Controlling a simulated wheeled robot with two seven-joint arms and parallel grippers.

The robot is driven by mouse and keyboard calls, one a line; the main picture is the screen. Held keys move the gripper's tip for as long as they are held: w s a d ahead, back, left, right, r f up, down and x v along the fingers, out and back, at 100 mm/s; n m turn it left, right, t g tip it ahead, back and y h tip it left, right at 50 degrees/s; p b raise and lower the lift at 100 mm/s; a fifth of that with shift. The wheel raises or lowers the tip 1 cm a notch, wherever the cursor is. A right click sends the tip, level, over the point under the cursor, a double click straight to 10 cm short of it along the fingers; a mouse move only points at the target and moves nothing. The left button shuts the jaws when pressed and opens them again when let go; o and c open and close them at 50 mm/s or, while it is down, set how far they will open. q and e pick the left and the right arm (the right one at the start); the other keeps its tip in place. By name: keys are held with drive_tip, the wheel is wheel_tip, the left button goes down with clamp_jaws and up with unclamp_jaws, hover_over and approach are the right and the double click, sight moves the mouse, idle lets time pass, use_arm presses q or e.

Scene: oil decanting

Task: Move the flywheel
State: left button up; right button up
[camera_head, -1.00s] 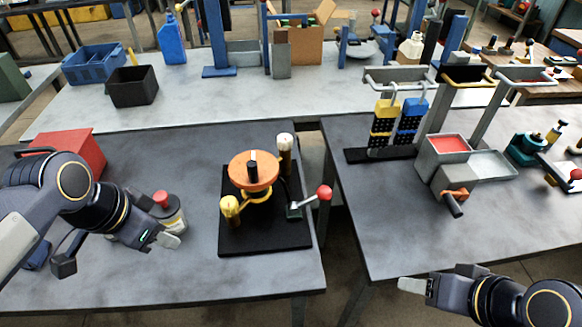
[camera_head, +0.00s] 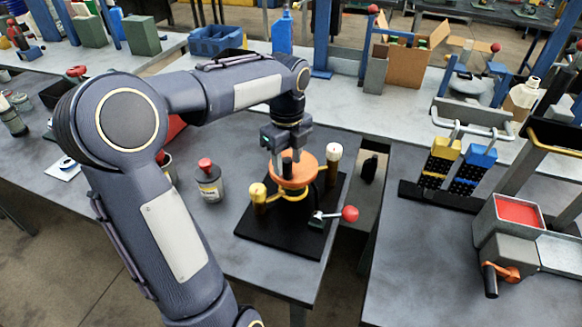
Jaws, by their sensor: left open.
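The flywheel (camera_head: 298,177) is an orange disc with a black upright post at its middle. It sits on a stand with yellow arms on a black base plate (camera_head: 272,242). My left gripper (camera_head: 287,153) hangs over the flywheel, pointing down, with its open fingers around or just above the black post. I cannot tell whether the fingers touch the post or the disc. The gripper hides the back part of the disc. My right gripper is out of view.
A red-capped bottle (camera_head: 209,184) stands left of the base plate. A red-ball lever (camera_head: 349,214) sticks out at its right front. A white-topped post (camera_head: 333,160) rises close to the flywheel. A gap separates this table from the right one.

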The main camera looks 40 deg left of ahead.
use_arm(q)
drive_tip(key=shift+f, duration=1.3)
clamp_jaws()
drive_tip(key=shift+d, duration=0.1)
